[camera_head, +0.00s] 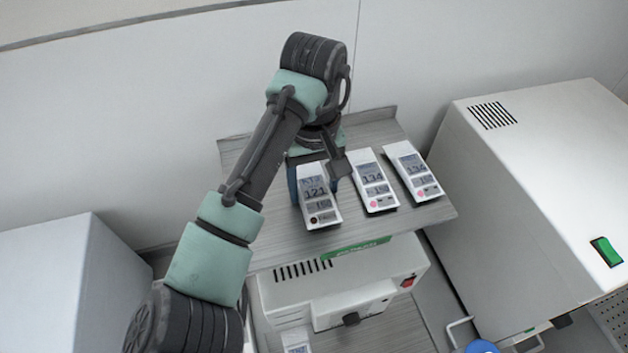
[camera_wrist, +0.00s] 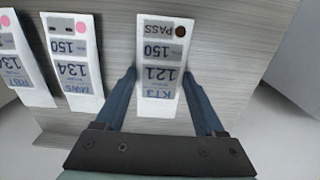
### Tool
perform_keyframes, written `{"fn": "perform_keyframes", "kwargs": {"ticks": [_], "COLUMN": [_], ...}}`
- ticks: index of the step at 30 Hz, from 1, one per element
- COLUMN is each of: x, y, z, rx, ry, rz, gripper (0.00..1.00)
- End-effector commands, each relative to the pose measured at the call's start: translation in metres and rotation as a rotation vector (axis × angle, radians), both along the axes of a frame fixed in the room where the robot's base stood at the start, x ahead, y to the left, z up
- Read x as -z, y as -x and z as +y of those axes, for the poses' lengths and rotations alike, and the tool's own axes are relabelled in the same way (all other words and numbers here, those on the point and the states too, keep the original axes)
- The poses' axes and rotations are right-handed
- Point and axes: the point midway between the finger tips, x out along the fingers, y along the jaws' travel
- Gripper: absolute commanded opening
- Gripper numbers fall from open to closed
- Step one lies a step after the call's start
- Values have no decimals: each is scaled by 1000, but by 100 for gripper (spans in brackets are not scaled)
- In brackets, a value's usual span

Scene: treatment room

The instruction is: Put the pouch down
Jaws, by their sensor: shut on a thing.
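The pouch (camera_head: 318,199) is a flat white packet with grey label fields, the number 121 and a dark round dot. It also shows in the wrist view (camera_wrist: 160,65), where the label reads KT3, 121, 150 and PASS upside down. My gripper (camera_head: 318,185) is shut on the pouch, with one blue finger on each side of its near end in the wrist view (camera_wrist: 163,85). The pouch is over the grey wood-grain shelf (camera_head: 275,240). I cannot tell whether its underside touches the shelf.
Two similar white pouches with pink dots, a middle one (camera_head: 374,183) and a right one (camera_head: 412,173), lie on the shelf to the right. A white device (camera_head: 340,285) stands below the shelf. Large white cabinets stand at right (camera_head: 540,170) and left (camera_head: 70,290).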

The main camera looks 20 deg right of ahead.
Motion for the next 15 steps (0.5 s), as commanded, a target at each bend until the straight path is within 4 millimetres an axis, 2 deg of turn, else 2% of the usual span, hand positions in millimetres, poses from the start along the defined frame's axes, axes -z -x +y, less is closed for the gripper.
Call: {"fn": "perform_keyframes", "kwargs": {"ticks": [5, 6, 10, 15], "x": [3, 3, 3, 3], "y": [0, 0, 0, 0], "z": [0, 0, 0, 0], "rx": [0, 0, 0, 0], "ry": [1, 1, 1, 0], "rz": [1, 0, 0, 0], "gripper": [18, 75, 98, 100]}}
